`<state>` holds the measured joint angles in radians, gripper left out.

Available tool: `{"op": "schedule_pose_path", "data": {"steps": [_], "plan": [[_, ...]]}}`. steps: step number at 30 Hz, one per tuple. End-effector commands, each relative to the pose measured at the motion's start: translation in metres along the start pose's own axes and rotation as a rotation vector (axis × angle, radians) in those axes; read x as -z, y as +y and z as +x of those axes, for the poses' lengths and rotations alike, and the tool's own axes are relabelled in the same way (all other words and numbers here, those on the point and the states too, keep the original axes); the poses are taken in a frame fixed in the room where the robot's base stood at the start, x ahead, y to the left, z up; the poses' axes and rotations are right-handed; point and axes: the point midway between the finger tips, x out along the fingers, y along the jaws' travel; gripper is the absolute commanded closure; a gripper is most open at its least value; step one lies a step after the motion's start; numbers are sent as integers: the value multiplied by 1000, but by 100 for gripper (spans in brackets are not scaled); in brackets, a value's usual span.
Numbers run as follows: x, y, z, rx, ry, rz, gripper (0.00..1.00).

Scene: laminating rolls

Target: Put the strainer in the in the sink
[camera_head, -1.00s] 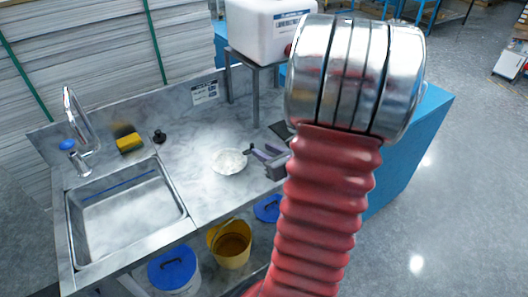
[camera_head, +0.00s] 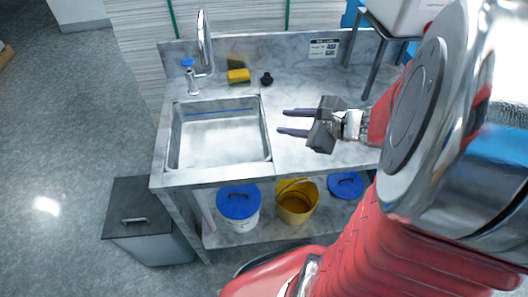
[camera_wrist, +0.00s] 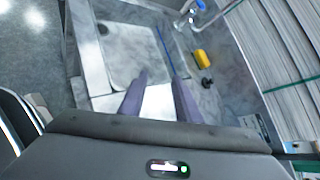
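The steel sink (camera_head: 218,150) is set in the left part of the grey marbled counter and looks empty; it also shows in the wrist view (camera_wrist: 128,50). My gripper (camera_head: 280,122) is open above the counter, just right of the sink, with its two purple fingers pointing left towards it. Bare counter shows between the fingers in the head view. In the wrist view the finger tips (camera_wrist: 160,78) are apart, with a bright patch between them that I cannot identify. I cannot make out the strainer now; my gripper and arm hide part of the counter.
A faucet (camera_head: 204,45) rises behind the sink. A yellow sponge (camera_head: 238,76) and a small black object (camera_head: 266,79) lie at the counter's back. A blue-lidded bucket (camera_head: 239,203) and a yellow bucket (camera_head: 297,202) stand below.

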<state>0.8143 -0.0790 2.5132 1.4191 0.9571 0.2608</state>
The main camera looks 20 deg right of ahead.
Motion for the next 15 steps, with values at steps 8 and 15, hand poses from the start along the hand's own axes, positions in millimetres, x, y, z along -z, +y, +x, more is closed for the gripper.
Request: {"op": "schedule_pose_path", "data": {"steps": [8, 15], "plan": [[-69, 76, 0, -308, -8, -572, 70], [-94, 122, -22, -512, 4, -1075, 70]]}}
